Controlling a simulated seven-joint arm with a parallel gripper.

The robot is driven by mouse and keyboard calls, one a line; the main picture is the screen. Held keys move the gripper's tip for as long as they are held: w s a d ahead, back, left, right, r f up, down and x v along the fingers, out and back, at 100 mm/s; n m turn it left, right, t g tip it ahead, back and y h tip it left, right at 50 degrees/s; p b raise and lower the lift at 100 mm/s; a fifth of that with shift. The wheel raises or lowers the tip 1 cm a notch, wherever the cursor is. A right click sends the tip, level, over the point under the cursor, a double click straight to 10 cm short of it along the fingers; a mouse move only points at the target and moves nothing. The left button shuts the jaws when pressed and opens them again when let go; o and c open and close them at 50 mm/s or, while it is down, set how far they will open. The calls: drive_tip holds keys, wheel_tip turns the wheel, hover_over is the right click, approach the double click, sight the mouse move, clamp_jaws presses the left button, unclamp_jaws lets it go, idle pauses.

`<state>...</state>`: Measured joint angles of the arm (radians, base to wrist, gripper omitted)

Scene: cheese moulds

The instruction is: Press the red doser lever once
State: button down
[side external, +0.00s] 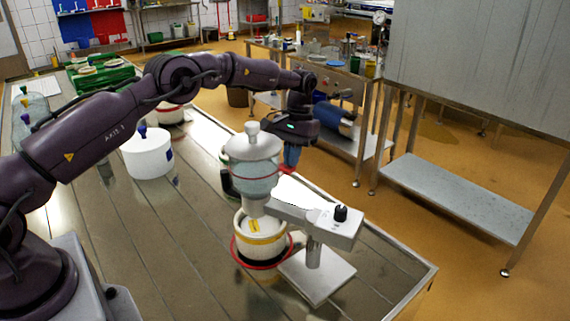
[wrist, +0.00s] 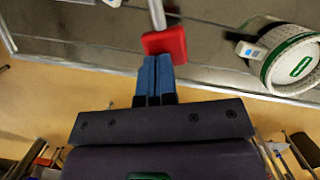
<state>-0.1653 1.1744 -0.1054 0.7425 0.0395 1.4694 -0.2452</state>
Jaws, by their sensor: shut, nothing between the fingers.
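The doser has a clear container (side external: 252,170) with a white lid, on a metal stand with a base plate (side external: 318,275). A white mould with a yellow label (side external: 262,238) is under its outlet. In the side view my gripper (side external: 291,160) is behind the doser, pointing down.
A white mould with a green ring (wrist: 292,62) stands to the right in the wrist view. A white tub (side external: 148,153) and green crates (side external: 100,75) stand on the metal table (side external: 150,235). The table's edge runs close beneath my gripper.

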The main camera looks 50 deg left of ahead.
drive_tip(key=shift+s+d+r+v, duration=0.1)
drive_tip(key=shift+s+v, duration=0.15)
drive_tip(key=shift+v, duration=0.9)
drive_tip(key=shift+s+d+r+v, duration=0.1)
drive_tip(key=shift+s+v, duration=0.15)
drive_tip(key=shift+v, duration=0.85)
drive_tip(key=shift+s+d+v, duration=0.1)
drive_tip(key=shift+s+v, duration=0.15)
drive_tip(key=shift+v, duration=0.9)
drive_tip(key=shift+r, duration=0.2)
drive_tip(key=s+d+r+m+t+y, duration=0.1)
drive_tip(key=s+d+r+t, duration=0.1)
drive_tip(key=s+r, duration=0.5)
drive_tip(key=s+d+r+m+t, duration=0.1)
drive_tip(key=s+d+r+t, duration=0.1)
drive_tip(key=s+r, duration=0.6)
drive_tip(key=s+d+f+m+t, duration=0.1)
drive_tip(key=s+t, duration=0.3)
drive_tip(key=s, duration=1.5)
drive_tip(key=shift+d+f+m, duration=0.2)
drive_tip(key=shift+d+m, duration=0.25)
drive_tip(key=shift+m, duration=0.05)
